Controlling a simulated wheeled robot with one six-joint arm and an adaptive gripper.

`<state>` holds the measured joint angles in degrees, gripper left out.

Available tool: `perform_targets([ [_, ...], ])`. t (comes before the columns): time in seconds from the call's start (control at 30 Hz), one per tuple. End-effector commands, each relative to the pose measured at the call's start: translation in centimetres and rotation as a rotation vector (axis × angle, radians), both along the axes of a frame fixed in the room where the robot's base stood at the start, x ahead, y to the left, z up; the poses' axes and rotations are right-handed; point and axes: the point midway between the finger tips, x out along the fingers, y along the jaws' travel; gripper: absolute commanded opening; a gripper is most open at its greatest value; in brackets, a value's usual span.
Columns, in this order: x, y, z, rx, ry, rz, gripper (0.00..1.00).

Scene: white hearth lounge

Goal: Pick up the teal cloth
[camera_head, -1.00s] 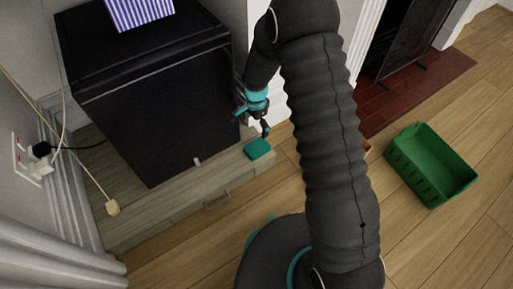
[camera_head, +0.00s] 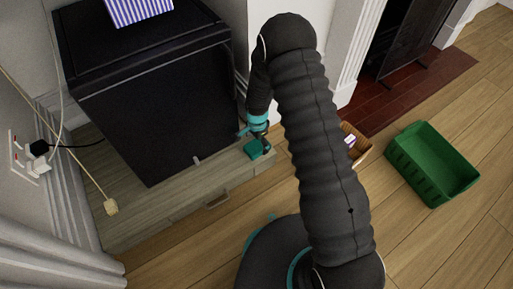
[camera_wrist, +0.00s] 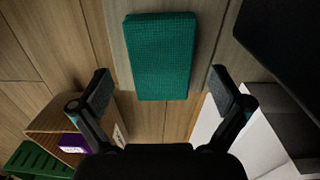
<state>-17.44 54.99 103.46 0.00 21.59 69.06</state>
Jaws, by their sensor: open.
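The teal cloth (camera_head: 254,148) is a small folded block. It lies on the right end of the low wooden unit, next to the black cabinet. In the wrist view the cloth (camera_wrist: 160,55) shows as a textured rectangle at the top centre, ahead of the fingers. My gripper (camera_wrist: 165,97) is open, with one finger on either side of the cloth's line and nothing between the tips. In the head view my gripper (camera_head: 264,145) is right at the cloth, partly in front of it. I cannot tell whether it touches.
A black cabinet (camera_head: 150,100) stands on the low wooden unit (camera_head: 140,220). A green crate (camera_head: 410,175) is on the floor at the right. A wooden box (camera_head: 358,152) holding a purple item (camera_wrist: 72,143) sits behind my arm. Floor between is clear.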

Motion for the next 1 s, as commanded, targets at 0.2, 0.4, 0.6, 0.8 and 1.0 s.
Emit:
perform_targets([
  [0.2,0.08,0.05,-1.69,0.000,-0.002,0.000,1.00],
  [0.4,0.07,0.04,-1.66,0.000,-0.002,0.000,0.88],
  [0.6,0.05,0.03,-1.66,0.001,-0.002,0.000,0.38],
  [0.8,0.04,0.03,-1.67,0.001,-0.001,0.000,0.38],
  [1.0,0.07,0.04,-1.25,0.000,-0.002,0.000,0.38],
])
